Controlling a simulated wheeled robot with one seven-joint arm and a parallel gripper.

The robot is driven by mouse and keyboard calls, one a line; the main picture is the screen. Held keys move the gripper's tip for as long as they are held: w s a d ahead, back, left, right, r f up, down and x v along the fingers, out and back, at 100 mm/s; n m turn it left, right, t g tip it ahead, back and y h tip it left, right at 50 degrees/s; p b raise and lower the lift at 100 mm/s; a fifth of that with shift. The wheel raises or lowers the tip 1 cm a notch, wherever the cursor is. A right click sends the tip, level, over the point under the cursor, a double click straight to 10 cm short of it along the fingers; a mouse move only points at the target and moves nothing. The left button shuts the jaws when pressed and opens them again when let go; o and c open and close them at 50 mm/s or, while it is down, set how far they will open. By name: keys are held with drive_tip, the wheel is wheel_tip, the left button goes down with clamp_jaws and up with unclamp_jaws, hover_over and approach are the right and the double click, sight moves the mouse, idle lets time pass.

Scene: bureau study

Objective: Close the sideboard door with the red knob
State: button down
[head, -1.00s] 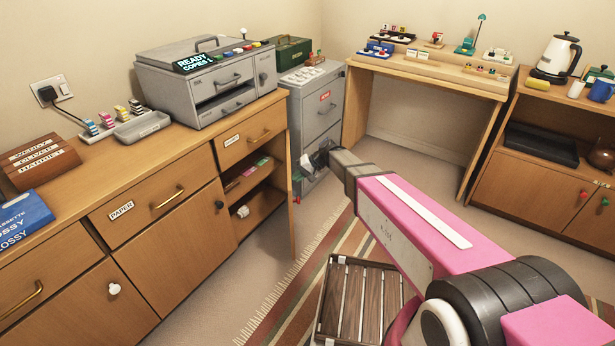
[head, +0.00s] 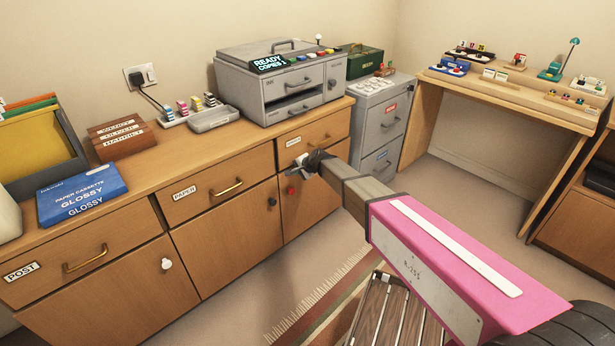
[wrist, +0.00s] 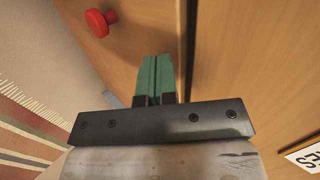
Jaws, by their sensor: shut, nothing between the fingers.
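The sideboard door (head: 311,207) with the red knob (head: 291,190) covers the right-hand compartment and looks flush or nearly flush with the front. I cannot tell whether a slight gap remains. The red knob also shows in the wrist view (wrist: 97,22), at upper left on the door's wood face (wrist: 145,30). My gripper (head: 297,170) is shut and empty, at the upper part of the door just above the knob. Its green fingertips (wrist: 157,60) are together against or very close to the door, beside the dark seam under the drawer; contact is unclear.
The sideboard top (head: 150,170) carries a grey copier (head: 283,80), a blue paper box (head: 82,193) and a wooden box. Neighbouring doors have a black knob (head: 272,202) and a white knob (head: 166,265). A slatted wooden crate (head: 385,315) stands on the striped rug (head: 325,305).

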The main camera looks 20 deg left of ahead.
drive_tip(key=shift+w+a, duration=0.2)
drive_tip(key=shift+a, duration=0.3)
drive_tip(key=shift+w+a, duration=0.2)
drive_tip(key=shift+a, duration=0.25)
drive_tip(key=shift+w+a, duration=0.1)
drive_tip(key=shift+a, duration=0.15)
drive_tip(key=shift+d, duration=0.1)
drive_tip(key=s+d+r, duration=0.2)
drive_tip(key=d+r, duration=0.1)
drive_tip(key=d, duration=0.3)
drive_tip(key=s+d+r, duration=0.3)
drive_tip(key=d+r, duration=0.1)
drive_tip(key=d, duration=0.2)
